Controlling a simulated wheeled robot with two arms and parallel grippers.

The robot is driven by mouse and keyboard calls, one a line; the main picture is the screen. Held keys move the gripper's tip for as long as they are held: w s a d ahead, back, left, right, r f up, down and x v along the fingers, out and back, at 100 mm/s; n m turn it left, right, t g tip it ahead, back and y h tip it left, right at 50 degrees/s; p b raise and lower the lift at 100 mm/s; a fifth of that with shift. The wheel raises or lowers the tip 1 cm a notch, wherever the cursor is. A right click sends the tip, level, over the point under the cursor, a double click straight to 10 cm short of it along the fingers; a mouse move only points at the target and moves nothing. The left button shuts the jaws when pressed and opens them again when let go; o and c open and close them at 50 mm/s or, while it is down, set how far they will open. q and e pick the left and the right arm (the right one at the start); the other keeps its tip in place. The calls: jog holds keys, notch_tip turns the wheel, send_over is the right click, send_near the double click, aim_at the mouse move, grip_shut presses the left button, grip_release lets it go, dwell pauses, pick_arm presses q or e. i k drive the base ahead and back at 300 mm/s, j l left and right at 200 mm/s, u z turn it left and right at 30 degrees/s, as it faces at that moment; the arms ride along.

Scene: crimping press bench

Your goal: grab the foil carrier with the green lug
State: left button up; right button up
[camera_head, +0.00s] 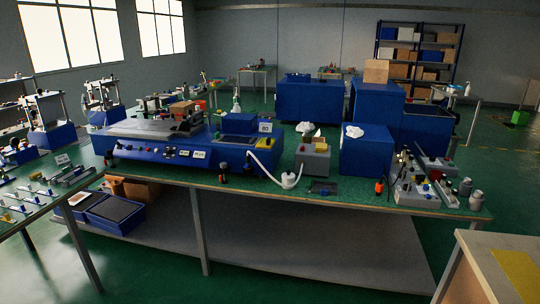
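Several small flat metallic carriers lie in rows on the green-topped table (52,206) at the left edge of the head view. Blue lugs show on some of them, such as the carrier with a blue lug (42,191). A carrier with a yellow lug (8,217) lies nearer the front. I cannot make out which carrier has a green lug; the pieces are small and the tabletop is green too. Neither of my grippers is in view.
A long bench carries a blue press machine (170,147), a blue box (366,150), a grey tissue box (313,158) and a white bottle (289,180). Blue bins (113,210) sit on its lower shelf. A wooden-edged table (485,270) stands front right. Green floor is open at front left.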

aim_at(220, 138)
jog(key=i+l+u, duration=0.35)
jog(key=i+l, duration=0.15)
jog(key=i+l+u, duration=0.3)
jog(key=i+l, duration=0.25)
jog(key=l, duration=0.1)
